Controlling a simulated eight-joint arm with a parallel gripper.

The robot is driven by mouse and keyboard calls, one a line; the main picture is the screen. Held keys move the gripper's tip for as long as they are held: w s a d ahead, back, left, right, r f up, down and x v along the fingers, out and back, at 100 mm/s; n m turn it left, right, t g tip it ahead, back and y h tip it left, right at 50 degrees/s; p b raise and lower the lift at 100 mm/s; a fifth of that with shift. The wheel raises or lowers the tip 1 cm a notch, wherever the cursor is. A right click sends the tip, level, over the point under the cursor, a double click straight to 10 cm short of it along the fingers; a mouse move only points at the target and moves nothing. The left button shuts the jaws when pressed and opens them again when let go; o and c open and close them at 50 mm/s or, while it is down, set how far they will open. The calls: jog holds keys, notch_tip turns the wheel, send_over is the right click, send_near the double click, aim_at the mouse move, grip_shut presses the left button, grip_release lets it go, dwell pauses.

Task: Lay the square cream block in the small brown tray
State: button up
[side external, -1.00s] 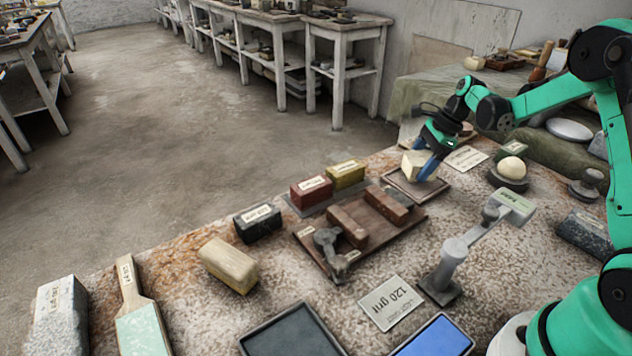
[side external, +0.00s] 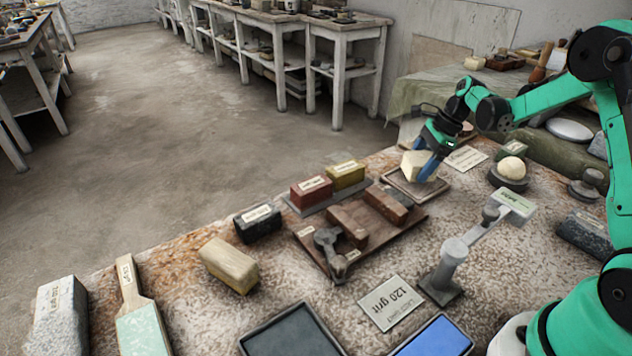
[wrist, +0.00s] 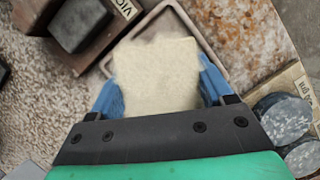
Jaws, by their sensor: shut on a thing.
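The square cream block (side external: 414,163) is held between the blue fingers of my gripper (side external: 428,168). In the wrist view the block (wrist: 157,75) fills the space between both fingers (wrist: 158,92). The small brown tray (side external: 402,187) lies under the block at the far end of the stone table. In the wrist view the tray's rim (wrist: 205,42) shows beyond and to the right of the block. The block appears tilted in the side view and covers much of the tray. I cannot tell whether it touches the tray floor.
A brown wooden rack (side external: 383,228) with reddish bars stands close by, left of the tray. Yellow (side external: 345,175) and red (side external: 311,191) blocks sit behind it. A pale ball on a dark stand (side external: 512,168) is to the right. A label card (side external: 466,158) lies beyond the tray.

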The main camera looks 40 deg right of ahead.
jog(key=shift+f, duration=0.95)
dwell(0.3)
jog(key=o, duration=1.5)
jog(key=shift+r, duration=2.05)
